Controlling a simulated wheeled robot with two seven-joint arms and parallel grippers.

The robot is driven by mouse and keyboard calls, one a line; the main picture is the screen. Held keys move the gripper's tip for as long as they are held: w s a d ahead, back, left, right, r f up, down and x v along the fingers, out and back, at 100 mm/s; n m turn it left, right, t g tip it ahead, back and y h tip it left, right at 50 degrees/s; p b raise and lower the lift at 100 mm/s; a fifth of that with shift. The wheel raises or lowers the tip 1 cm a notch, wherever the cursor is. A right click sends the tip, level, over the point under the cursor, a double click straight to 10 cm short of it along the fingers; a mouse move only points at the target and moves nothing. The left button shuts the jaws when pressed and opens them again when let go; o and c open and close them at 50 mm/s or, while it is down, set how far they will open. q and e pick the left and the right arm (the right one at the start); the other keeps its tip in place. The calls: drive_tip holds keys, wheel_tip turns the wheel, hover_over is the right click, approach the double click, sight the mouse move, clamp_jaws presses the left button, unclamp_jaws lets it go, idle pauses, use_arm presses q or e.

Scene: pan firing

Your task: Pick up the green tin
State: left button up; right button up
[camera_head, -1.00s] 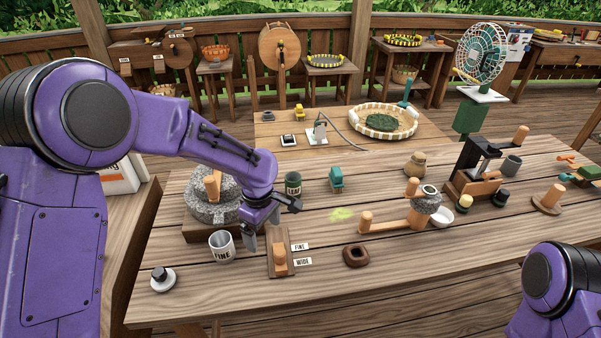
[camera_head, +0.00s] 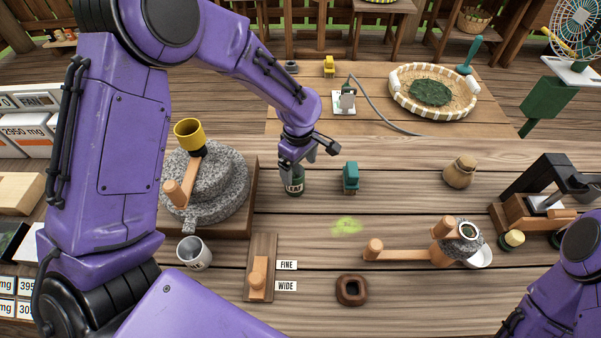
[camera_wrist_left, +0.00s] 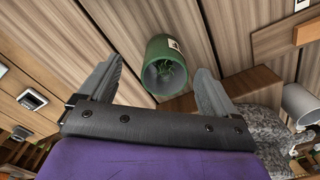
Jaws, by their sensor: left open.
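The green tin (camera_head: 294,184) stands upright on the wooden table, just right of the stone mill. It has a pale label. My left gripper (camera_head: 298,160) is open and sits just above the tin. Its fingers in the left wrist view (camera_wrist_left: 155,85) stand apart on either side, with nothing held. Whether a finger touches the tin I cannot tell. My right arm shows at the lower right, and its gripper is not clearly visible.
The stone mill (camera_head: 222,190) stands close left of the tin. A small teal object (camera_head: 350,178) is close on its right. A grey cup (camera_head: 194,253) and a wooden slider board (camera_head: 261,285) are nearer. A clay jar (camera_head: 461,172) stands right. The table between is mostly clear.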

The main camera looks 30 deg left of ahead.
use_arm(q)
drive_tip(key=shift+s+a+f, duration=0.15)
drive_tip(key=shift+s+f, duration=0.55)
drive_tip(key=f, duration=0.2)
drive_tip(key=w+f+p, duration=0.1)
drive_tip(key=f, duration=0.1)
drive_tip(key=a+f+p, duration=0.1)
drive_tip(key=f, duration=0.1)
drive_tip(key=shift+w, duration=0.2)
drive_tip(key=shift+s+d+r, duration=0.1)
drive_tip(key=shift+s+r, duration=0.1)
drive_tip(key=shift+s, duration=0.1)
drive_tip(key=shift+s+r, duration=0.1)
drive_tip(key=c, duration=1.1)
use_arm(e)
drive_tip(key=shift+s+r, duration=0.25)
drive_tip(key=shift+r, duration=0.35)
drive_tip(key=shift+s+r, duration=0.25)
drive_tip(key=shift+r, duration=0.3)
